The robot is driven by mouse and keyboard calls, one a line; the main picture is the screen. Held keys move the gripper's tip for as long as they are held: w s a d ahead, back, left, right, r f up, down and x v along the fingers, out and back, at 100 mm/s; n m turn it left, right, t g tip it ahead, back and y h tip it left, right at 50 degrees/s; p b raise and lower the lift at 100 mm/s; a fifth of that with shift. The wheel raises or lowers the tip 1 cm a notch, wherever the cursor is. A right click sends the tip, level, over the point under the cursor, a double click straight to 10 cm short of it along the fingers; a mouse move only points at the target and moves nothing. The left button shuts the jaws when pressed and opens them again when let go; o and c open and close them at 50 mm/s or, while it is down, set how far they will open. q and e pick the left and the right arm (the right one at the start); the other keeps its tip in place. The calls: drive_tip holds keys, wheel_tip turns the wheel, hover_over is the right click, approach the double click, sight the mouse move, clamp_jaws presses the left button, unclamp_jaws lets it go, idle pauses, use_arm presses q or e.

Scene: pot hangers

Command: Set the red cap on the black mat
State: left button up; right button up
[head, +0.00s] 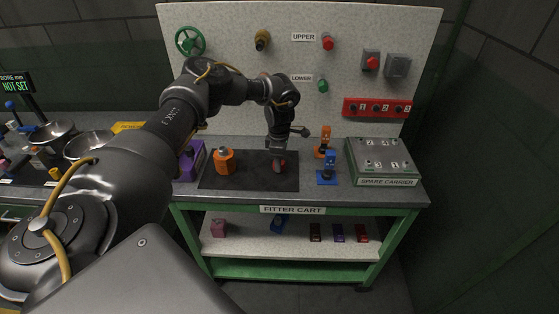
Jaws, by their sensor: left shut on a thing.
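The black mat (240,181) lies on the top of the fitter cart. My left gripper (280,160) is low over the right part of the mat, pointing down. It is shut on the red cap (283,163), of which only a small red part shows beside the fingers. I cannot tell whether the cap touches the mat. My right gripper is not in view.
An orange fitting (224,161) stands on the mat's left part. Orange and blue pieces (327,177) stand right of the mat, then the spare carrier (384,163). A purple box (191,160) is at left. The mat's middle front is clear.

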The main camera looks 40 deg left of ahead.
use_arm(q)
drive_tip(key=shift+f, duration=0.15)
drive_tip(key=o, duration=1.1)
drive_tip(key=shift+r, duration=0.4)
wheel_tip(320, 180, up, 12)
drive_tip(key=shift+f+b, duration=0.2)
drive_tip(key=shift+b, duration=0.75)
